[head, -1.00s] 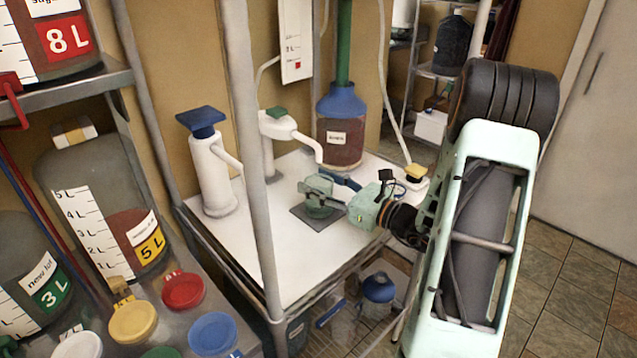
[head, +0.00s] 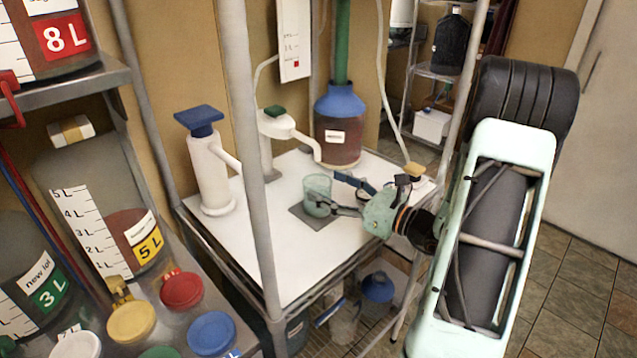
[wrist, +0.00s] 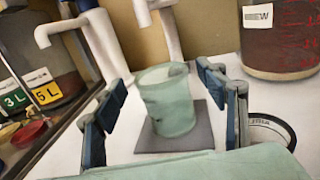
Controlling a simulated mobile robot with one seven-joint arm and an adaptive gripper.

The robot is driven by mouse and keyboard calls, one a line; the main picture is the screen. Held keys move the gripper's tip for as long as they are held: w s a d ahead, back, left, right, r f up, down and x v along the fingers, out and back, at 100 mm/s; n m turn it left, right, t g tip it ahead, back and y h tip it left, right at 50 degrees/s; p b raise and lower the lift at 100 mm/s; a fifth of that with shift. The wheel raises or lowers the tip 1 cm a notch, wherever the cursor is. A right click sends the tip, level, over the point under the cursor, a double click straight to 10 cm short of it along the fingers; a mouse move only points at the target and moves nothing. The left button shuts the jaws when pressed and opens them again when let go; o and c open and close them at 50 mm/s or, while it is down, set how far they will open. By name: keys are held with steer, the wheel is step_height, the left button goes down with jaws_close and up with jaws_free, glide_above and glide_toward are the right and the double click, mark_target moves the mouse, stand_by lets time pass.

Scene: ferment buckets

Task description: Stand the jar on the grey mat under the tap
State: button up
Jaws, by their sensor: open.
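The jar (head: 317,194) is a pale green, see-through cup standing upright on the grey mat (head: 314,219) on the white table. In the wrist view the jar (wrist: 168,100) stands on the mat (wrist: 196,132), with mat showing around its base. The tap (head: 285,131), white with a green top, stands behind it, its spout ending just above and behind the jar in the head view. My gripper (head: 345,204) is open at the jar's right side; in the wrist view its fingers (wrist: 166,112) are spread wide to either side, apart from the jar.
A white pump dispenser (head: 211,170) with a blue top stands at the table's left. A blue-lidded carboy (head: 340,125) stands at the back. A steel post (head: 250,150) rises at the front. The table's front left is clear.

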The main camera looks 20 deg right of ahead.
steer(key=v, duration=0.8)
steer(key=shift+s+d, duration=0.1)
steer(key=shift+s, duration=0.05)
